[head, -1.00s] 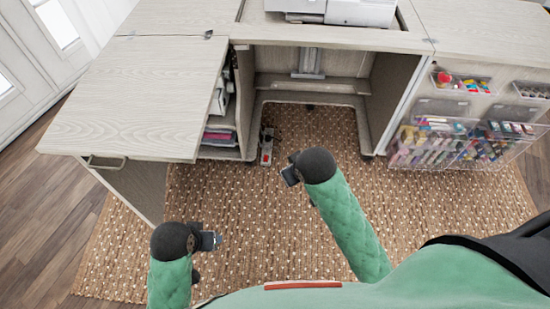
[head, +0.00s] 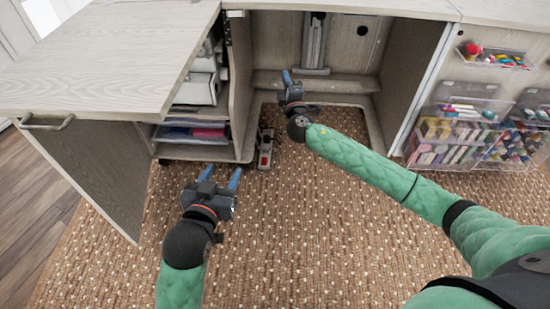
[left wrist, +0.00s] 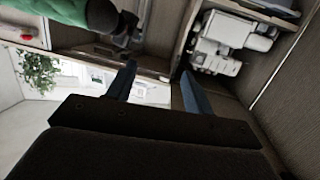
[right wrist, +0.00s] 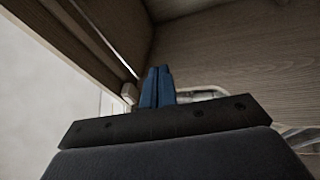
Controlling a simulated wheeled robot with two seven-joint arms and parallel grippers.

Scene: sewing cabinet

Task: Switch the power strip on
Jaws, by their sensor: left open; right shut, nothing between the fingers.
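The power strip (head: 265,148) lies on the rug at the foot of the cabinet's left shelf unit, its long side pointing into the knee space. A red spot shows on its near end; I cannot tell the switch position. My right gripper (head: 287,76) is shut and empty, up in the cabinet opening, to the right of and above the strip in the head view. Its blue fingers are together in the right wrist view (right wrist: 157,88). My left gripper (head: 222,178) is open and empty over the rug, left of and nearer than the strip. Its fingers stand apart in the left wrist view (left wrist: 155,82).
The cabinet's open leaf (head: 110,60) overhangs at the left, with a door panel (head: 90,170) below it. Shelves (head: 200,150) hold folded fabric and a white machine. Clear bins (head: 480,130) hang at the right. The rug (head: 300,240) in front is bare.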

